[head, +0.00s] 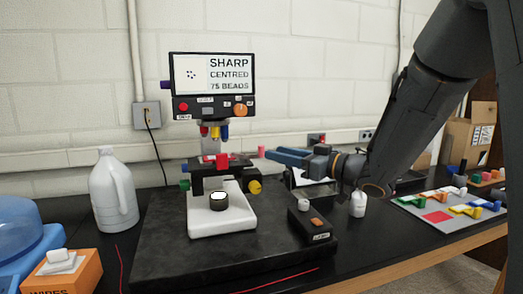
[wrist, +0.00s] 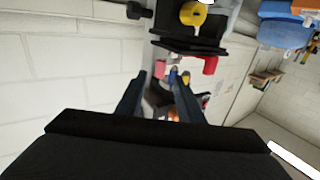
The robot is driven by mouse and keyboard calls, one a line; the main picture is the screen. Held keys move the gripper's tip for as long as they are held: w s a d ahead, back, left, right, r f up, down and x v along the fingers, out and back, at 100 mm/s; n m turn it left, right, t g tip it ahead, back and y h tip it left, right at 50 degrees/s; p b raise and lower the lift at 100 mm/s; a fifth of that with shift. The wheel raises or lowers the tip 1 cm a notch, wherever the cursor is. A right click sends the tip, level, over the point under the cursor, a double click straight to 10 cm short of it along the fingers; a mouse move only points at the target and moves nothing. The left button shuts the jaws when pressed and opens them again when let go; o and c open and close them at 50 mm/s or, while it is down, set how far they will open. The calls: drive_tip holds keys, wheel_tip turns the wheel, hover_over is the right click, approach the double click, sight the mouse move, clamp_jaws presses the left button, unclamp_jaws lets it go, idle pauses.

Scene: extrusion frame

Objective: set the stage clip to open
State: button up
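The microscope has a black stage (head: 208,182) under a turret of coloured objectives (head: 214,131). A red block that looks like the stage clip (head: 222,161) stands at the stage's upper part; a red piece also shows in the wrist view (wrist: 210,65). Whether the clip is open or closed I cannot tell. My gripper (head: 276,154) is right of the stage, pointing left towards it, apart from the red block. In the wrist view my gripper (wrist: 160,75) has its two fingers spread with nothing held between them.
A screen (head: 212,74) tops the microscope. A yellow knob (head: 254,187) sticks out right of the stage. A black control box (head: 310,224) stands at the front right. A white jug (head: 113,192) and an orange wipes box (head: 70,274) are left; a tray of coloured pieces (head: 437,216) is right.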

sight(261, 150)
drive_tip(key=p+x, duration=0.1)
drive_tip(key=x, duration=0.6)
drive_tip(key=shift+p, duration=0.35)
clamp_jaws()
